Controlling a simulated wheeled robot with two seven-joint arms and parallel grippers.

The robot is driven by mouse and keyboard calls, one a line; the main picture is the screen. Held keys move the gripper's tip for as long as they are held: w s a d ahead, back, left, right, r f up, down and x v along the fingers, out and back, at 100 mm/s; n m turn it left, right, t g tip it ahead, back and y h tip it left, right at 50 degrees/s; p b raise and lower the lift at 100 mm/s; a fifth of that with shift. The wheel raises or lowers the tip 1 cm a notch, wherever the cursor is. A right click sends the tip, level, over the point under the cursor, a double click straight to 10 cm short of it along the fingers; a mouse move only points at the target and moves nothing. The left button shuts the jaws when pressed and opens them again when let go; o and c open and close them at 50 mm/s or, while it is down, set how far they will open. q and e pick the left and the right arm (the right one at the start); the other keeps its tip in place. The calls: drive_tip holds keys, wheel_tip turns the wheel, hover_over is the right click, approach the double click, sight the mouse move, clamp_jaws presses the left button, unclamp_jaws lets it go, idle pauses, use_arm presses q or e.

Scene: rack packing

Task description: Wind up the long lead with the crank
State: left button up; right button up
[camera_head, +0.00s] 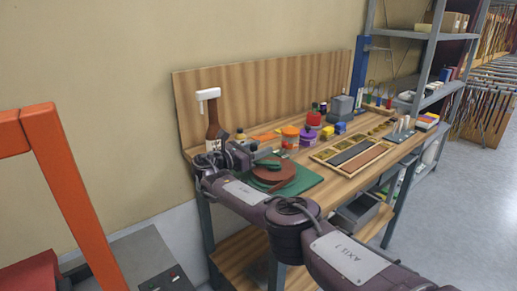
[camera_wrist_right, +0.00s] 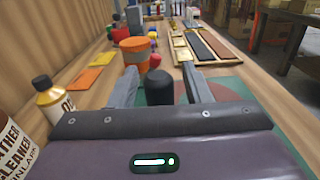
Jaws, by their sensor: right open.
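A reddish-brown round coil or disc (camera_head: 276,171), likely the lead on its winder, lies on a green mat (camera_head: 308,178) on the bench. In the right wrist view the mat and coil show only partly, behind my fingers. A black upright knob (camera_wrist_right: 159,88), apparently the crank's handle, stands between the fingers of my right gripper (camera_wrist_right: 158,80). The fingers are open, one on each side of the knob, with a gap visible. In the head view my right gripper (camera_head: 262,158) is over the left part of the coil and hides the crank. My left gripper is out of view.
A brown bottle (camera_head: 213,125) and a cream bottle (camera_wrist_right: 54,101) stand close to my right gripper. Orange (camera_head: 290,137) and purple (camera_head: 308,136) tubs stand behind the mat. A wooden tray (camera_head: 325,160) lies to the right. A wooden back panel (camera_head: 260,95) bounds the bench.

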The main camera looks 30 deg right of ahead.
drive_tip(key=a, duration=0.5)
drive_tip(key=s+a, duration=0.1)
drive_tip(key=a, duration=0.1)
drive_tip(key=shift+a, duration=0.35)
